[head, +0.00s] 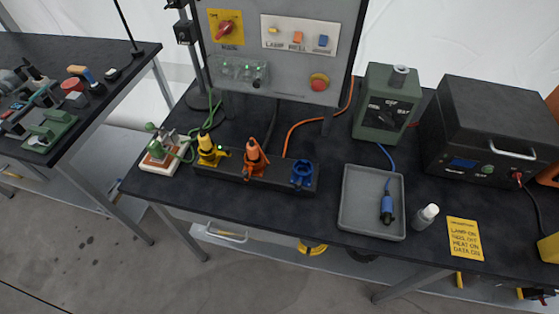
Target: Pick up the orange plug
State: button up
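The orange plug (254,158) stands upright in the middle of the black socket strip (226,172) near the table's front edge. An orange cable (308,120) runs in the area behind it toward the panel. A yellow plug (208,149) stands at the left end of the same strip. A blue socket (302,174) at the right end has no plug in it. My gripper is not in view.
A grey tray (347,214) holds a blue plug (387,208) on a blue cable. A control panel (277,45) rises behind.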

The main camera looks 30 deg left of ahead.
aim_at(252, 149)
jog(key=u, duration=0.55)
jog(key=i+u, duration=0.5)
jog(key=u, duration=0.2)
jog(key=i+u, duration=0.2)
jog(key=u, duration=0.15)
